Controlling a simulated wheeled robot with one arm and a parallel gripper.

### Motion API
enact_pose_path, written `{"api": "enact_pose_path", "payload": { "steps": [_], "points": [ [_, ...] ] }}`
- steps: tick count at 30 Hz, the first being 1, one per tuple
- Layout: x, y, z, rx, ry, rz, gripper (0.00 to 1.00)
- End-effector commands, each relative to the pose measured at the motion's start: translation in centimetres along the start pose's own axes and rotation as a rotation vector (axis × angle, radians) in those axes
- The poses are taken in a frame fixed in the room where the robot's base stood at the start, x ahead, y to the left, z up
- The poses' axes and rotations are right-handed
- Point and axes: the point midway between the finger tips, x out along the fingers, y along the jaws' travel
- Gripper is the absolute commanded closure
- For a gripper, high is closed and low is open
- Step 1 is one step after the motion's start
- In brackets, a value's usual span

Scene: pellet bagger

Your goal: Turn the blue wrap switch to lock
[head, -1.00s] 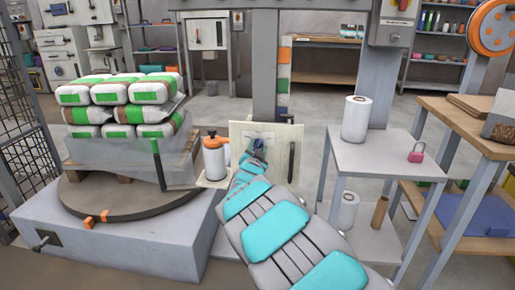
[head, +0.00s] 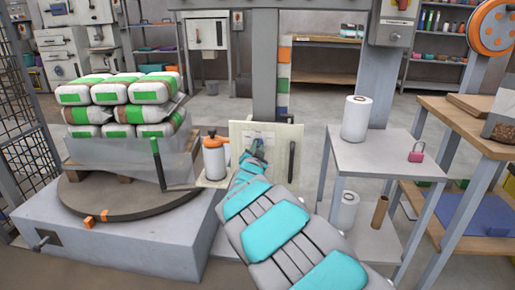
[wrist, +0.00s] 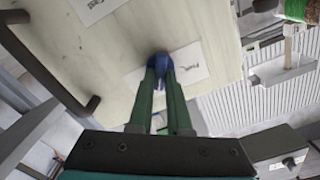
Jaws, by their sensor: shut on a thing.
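The blue wrap switch (wrist: 159,64) sits on a cream panel (wrist: 215,25), against a white label whose print is too small to read surely. My gripper (wrist: 159,82) is shut on the switch, one green finger on each side of it. In the head view my gripper (head: 257,150) reaches the same cream panel (head: 238,130), and my arm and fingers hide most of the switch there. A second white label (wrist: 97,8) is on the panel near the top of the wrist view. Which position the switch points to cannot be told.
A dark handle (head: 291,160) stands out on the panel's right side. An orange-capped white bottle (head: 214,158) stands left of my gripper. A grey table (head: 385,155) with a white roll (head: 356,118) and pink padlock (head: 416,154) is at right. Wrapped bags (head: 145,90) stand on the turntable.

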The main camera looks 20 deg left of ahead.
Motion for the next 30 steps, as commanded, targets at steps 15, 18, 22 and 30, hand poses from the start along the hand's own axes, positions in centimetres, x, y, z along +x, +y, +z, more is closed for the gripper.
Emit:
{"api": "enact_pose_path", "payload": {
  "steps": [15,18,22,30],
  "points": [
    [-0.04,0.36,0.39,0.21,0.002,-0.001,1.0],
    [-0.05,0.38,0.4,0.28,0.002,-0.001,1.0],
    [-0.05,0.4,0.41,0.362,0.002,-0.001,1.0],
    [0.01,0.46,0.26,0.479,0.001,0.001,1.0]
  ]
}}
